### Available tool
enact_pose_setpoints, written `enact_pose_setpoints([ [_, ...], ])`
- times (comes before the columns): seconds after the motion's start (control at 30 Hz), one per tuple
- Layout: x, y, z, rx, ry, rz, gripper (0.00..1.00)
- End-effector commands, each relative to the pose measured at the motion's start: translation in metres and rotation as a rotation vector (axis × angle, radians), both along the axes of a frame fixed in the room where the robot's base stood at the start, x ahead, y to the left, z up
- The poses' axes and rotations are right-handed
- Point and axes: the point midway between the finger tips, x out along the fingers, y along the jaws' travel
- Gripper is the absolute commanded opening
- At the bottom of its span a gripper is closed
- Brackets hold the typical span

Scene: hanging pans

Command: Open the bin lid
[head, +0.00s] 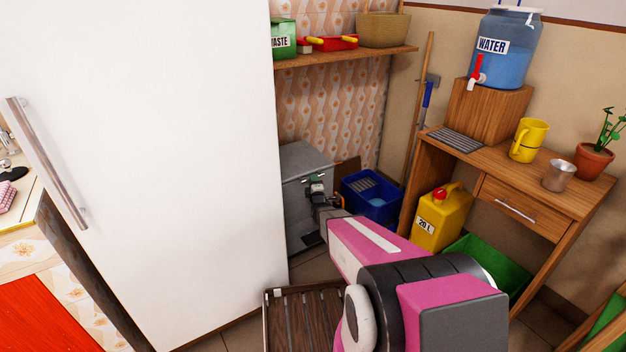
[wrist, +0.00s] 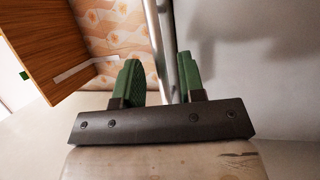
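The bin (head: 300,215) is a grey metal box with a black pedal at its foot, standing behind the white fridge's right edge in the head view. Its flat grey lid (head: 306,158) looks shut. My gripper (head: 317,182) is in front of the bin's upper front, just below the lid edge; contact cannot be told. In the wrist view its two green fingers (wrist: 160,82) are apart. A pale metal bar or edge runs behind the gap between them. The fridge hides the bin's left side.
The white fridge (head: 150,150) fills the left. A blue crate (head: 373,200) and a yellow jerrycan (head: 441,220) stand right of the bin. A slatted wooden crate (head: 305,315) lies on the floor in front. A shelf (head: 345,57) hangs above the bin.

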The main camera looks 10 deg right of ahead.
Motion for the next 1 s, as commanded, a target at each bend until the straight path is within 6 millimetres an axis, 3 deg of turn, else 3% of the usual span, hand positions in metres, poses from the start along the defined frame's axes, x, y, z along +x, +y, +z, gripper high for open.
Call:
enact_pose_setpoints([
  [0.17,0.022,0.0,0.003,0.0,0.0,0.0,0.36],
  [0.47,0.024,0.0,0.005,0.0,0.001,0.0,0.36],
  [0.6,0.024,0.0,0.004,0.0,0.001,0.0,0.0],
  [1.0,0.025,0.0,0.017,-0.012,0.028,0.0,0.0],
])
